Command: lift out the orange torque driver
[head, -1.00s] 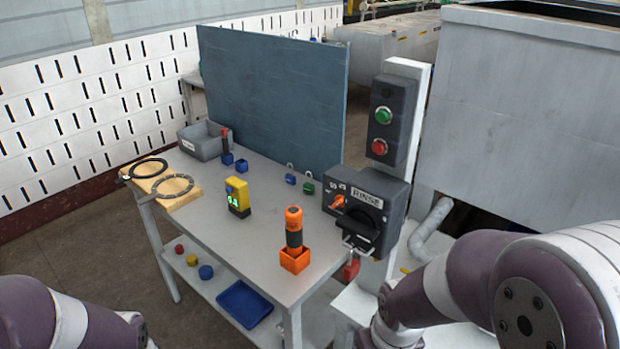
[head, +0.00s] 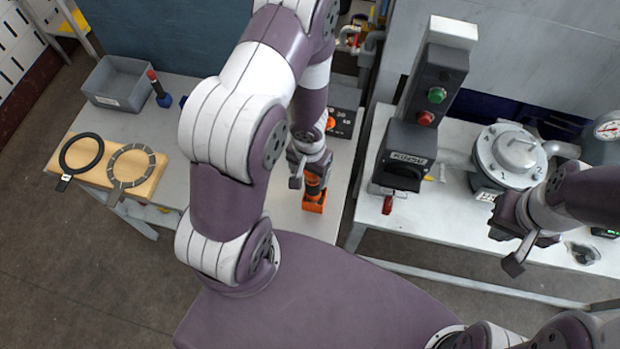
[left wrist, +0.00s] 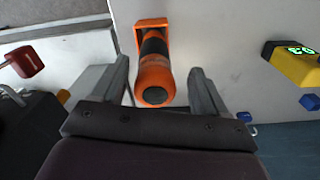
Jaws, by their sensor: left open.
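The orange and black torque driver (head: 313,181) stands upright in a square orange holder (head: 314,205) near the right edge of the bench. In the left wrist view the driver (left wrist: 154,78) points its rounded end toward the camera, with the holder (left wrist: 150,23) behind it. My left gripper (head: 309,172) is open, with one finger on each side of the driver and visible gaps to both. My left arm partly hides the driver in the head view. My right gripper (head: 516,250) is over the right bench, away from the driver; its jaw gap is unclear.
A dark switch box (head: 404,155) stands right of the driver, with a button box (head: 434,88) behind it. A yellow device (left wrist: 292,66) shows at right in the left wrist view. A grey bin (head: 118,84) and wooden board (head: 108,165) lie far left.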

